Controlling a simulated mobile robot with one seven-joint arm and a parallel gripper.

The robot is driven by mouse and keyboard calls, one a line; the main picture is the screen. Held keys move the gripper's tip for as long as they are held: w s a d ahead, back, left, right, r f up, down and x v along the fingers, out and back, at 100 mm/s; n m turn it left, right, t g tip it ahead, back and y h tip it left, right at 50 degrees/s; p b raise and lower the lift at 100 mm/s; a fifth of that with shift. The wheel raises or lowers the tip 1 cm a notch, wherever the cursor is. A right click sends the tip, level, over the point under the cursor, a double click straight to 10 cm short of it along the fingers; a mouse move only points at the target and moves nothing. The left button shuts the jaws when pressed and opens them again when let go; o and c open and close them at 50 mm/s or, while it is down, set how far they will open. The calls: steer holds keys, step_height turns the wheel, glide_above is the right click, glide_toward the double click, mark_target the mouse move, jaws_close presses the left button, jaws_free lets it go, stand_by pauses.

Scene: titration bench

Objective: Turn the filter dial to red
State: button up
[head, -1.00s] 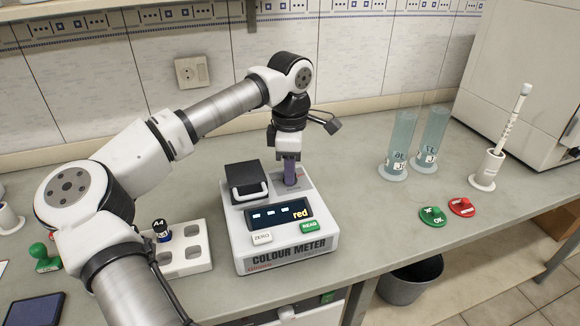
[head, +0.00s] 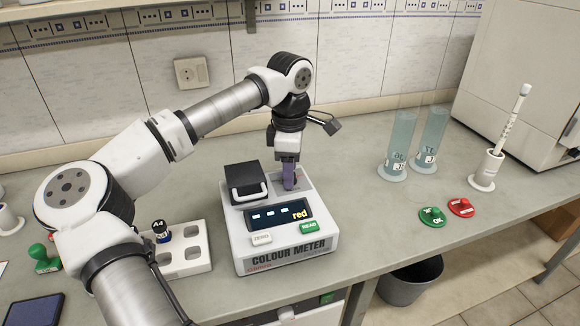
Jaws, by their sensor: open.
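The colour meter (head: 285,250) stands on the bench in the middle of the head view. Its display (head: 279,217) reads "red" in yellow beside several white dashes. A black lidded compartment (head: 245,178) with a pale handle is on its left top. My gripper (head: 289,186) points down at the right rear of the meter's top, where the filter dial would be. The dial itself is hidden by the gripper, so I cannot see its pointer or whether the fingers touch it. The gripper is open.
A white rack (head: 185,252) holding a dark-capped vial labelled A4 (head: 161,231) stands left of the meter. Two measuring cylinders (head: 399,145), red (head: 461,207) and green (head: 432,216) discs, and a white holder (head: 487,171) are to the right. Bench between is clear.

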steer(key=shift+r, duration=0.1)
step_height(320, 180, up, 14)
steer(key=shift+b, duration=0.4)
steer(key=shift+f, duration=0.2)
